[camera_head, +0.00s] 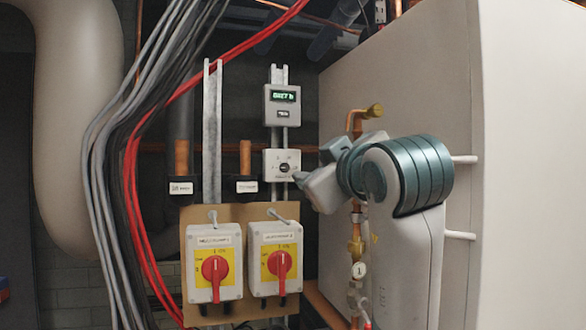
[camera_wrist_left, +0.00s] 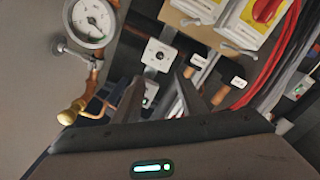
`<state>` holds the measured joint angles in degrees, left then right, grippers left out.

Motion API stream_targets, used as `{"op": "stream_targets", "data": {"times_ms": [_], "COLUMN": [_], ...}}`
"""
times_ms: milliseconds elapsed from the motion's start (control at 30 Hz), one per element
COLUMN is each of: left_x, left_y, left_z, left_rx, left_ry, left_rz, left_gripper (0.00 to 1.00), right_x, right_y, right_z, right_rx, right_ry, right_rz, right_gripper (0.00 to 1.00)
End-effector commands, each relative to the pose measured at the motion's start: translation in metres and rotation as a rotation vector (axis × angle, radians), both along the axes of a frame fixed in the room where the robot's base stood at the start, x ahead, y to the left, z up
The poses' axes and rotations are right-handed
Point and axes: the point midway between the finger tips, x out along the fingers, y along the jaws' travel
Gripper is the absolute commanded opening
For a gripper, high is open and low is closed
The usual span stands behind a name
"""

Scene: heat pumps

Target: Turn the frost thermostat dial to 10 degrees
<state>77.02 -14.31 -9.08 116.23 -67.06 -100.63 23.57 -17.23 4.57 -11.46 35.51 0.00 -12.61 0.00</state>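The frost thermostat looks to be the small white box with a round dark dial (camera_head: 283,167) on the metal strut. The dial also shows in the left wrist view (camera_wrist_left: 159,55), where the picture is turned over. Its scale figures are too small to read. My left gripper (camera_head: 299,179) is just right of the thermostat's lower edge in the head view. Its two fingers stand apart in the wrist view (camera_wrist_left: 159,82), with nothing held between them. I cannot tell whether a fingertip touches the box. My right gripper is not in view.
A grey display box (camera_head: 282,105) is above the thermostat. Two red rotary switches (camera_head: 215,268) (camera_head: 279,263) are below it. Red and grey cables (camera_head: 134,150) hang at left. A large pale cabinet (camera_head: 400,90), copper pipework and a pressure gauge (camera_wrist_left: 92,20) are close to my left arm.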

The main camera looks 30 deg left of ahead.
Motion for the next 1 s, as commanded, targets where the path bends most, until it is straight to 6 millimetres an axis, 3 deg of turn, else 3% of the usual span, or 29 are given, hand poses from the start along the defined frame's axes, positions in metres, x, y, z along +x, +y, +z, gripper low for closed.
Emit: {"op": "stream_targets", "data": {"times_ms": [467,1000], "left_x": [0.007,0.062], "left_y": [0.008,0.074], "left_z": [0.002,0.004], "left_rx": [0.001,0.002], "left_ry": [0.002,0.005], "left_rz": [0.002,0.005], "left_gripper": [0.38,0.38], "right_x": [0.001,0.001], "right_y": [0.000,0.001], "right_z": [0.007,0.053], "right_rx": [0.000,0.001], "right_ry": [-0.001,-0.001], "right_rz": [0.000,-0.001], "right_gripper": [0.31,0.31]}}
